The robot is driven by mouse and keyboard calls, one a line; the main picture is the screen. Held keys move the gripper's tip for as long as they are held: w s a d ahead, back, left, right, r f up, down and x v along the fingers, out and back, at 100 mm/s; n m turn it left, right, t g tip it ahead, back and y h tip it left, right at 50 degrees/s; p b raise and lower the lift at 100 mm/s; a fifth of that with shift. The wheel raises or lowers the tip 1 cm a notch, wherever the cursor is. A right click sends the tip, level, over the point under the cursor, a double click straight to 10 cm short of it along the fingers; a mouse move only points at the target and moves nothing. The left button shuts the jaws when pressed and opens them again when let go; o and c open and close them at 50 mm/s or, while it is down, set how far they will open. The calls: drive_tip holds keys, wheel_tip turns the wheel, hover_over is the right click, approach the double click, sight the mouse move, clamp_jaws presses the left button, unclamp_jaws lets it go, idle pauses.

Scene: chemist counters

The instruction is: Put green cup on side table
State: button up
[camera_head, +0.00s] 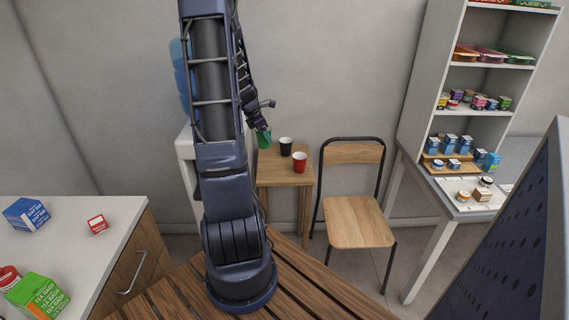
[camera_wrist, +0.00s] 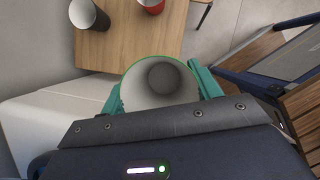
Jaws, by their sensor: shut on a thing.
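The green cup (camera_head: 264,139) is held by my gripper (camera_head: 262,128) in the head view, close to the left back of the side table (camera_head: 273,179). In the wrist view the green cup (camera_wrist: 159,84) shows its open mouth and grey-white inside, between the two green fingers of my gripper (camera_wrist: 158,88). My gripper is shut on it. The side table (camera_wrist: 128,45) is beyond the cup in the wrist view. From these views I cannot tell whether the cup's base touches the tabletop.
A black cup (camera_head: 286,146) and a red cup (camera_head: 299,162) stand on the side table. A wooden chair (camera_head: 356,220) is to its right. A white shelf (camera_head: 486,75) with goods is at the right. The table's front left is bare. A counter (camera_head: 62,238) is at the left.

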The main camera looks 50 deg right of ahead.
drive_tip(key=w+d+r+m+g+y, duration=0.1)
drive_tip(key=w+d+r+m, duration=0.1)
drive_tip(key=d+m, duration=0.35)
drive_tip(key=shift+n, duration=0.75)
drive_tip(key=f, duration=0.6)
drive_tip(key=d+f, duration=0.1)
drive_tip(key=f, duration=1.2)
drive_tip(key=shift+w+d+f, duration=0.15)
drive_tip(key=shift+d+f, duration=0.2)
drive_tip(key=shift+f, duration=0.15)
drive_tip(key=o, duration=0.9)
drive_tip(key=shift+o, duration=0.2)
drive_tip(key=v, duration=0.8)
drive_tip(key=shift+w+d, duration=0.1)
